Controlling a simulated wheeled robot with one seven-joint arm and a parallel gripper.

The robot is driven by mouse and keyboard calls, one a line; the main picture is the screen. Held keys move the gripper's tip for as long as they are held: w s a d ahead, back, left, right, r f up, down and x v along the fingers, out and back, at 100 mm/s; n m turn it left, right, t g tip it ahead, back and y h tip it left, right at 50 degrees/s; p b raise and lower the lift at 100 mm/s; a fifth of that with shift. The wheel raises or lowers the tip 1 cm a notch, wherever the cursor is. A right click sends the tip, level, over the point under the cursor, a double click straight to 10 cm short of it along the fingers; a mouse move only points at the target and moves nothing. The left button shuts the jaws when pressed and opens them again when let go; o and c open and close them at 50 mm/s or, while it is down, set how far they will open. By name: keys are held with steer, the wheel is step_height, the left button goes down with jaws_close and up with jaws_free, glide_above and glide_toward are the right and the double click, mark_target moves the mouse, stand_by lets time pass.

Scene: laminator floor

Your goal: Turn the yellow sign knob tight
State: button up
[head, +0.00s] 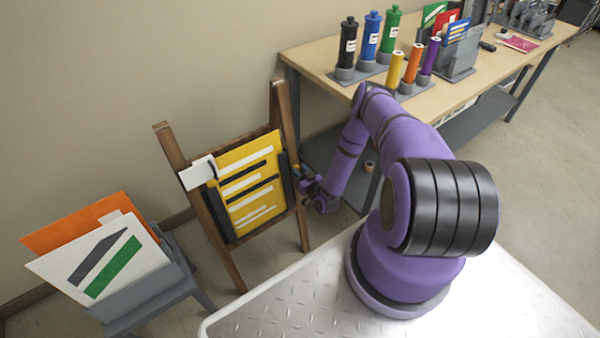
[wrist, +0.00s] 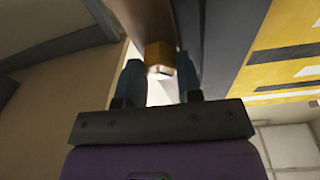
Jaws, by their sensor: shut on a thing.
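The yellow sign (head: 245,172) with white and black stripes leans in a wooden easel (head: 218,228) in the head view. Its striped face also shows at the right of the wrist view (wrist: 285,62). The small yellow knob (wrist: 158,55) sits by the easel's side, between the two fingertips of my gripper (wrist: 159,72). My gripper is shut on the knob. In the head view my gripper (head: 311,186) is at the easel's right side, and I cannot make out the knob clearly there.
A grey rack (head: 150,292) with orange and white boards stands at the left. A workbench (head: 318,54) with several coloured bottles and rolls stands behind my arm. A white tag (head: 198,173) hangs at the sign's left edge. The wall is close behind the easel.

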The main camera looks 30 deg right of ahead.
steer(key=m+h, duration=0.1)
steer(key=m, duration=0.4)
steer(key=shift+m+g+h, duration=0.5)
steer(key=shift+m, duration=1.7)
steer(key=o, duration=0.6)
steer(key=shift+o, duration=0.2)
steer(key=s+a, duration=0.1)
steer(key=s, duration=0.9)
steer(key=shift+s+a+r, duration=0.3)
steer(key=shift+s, duration=0.1)
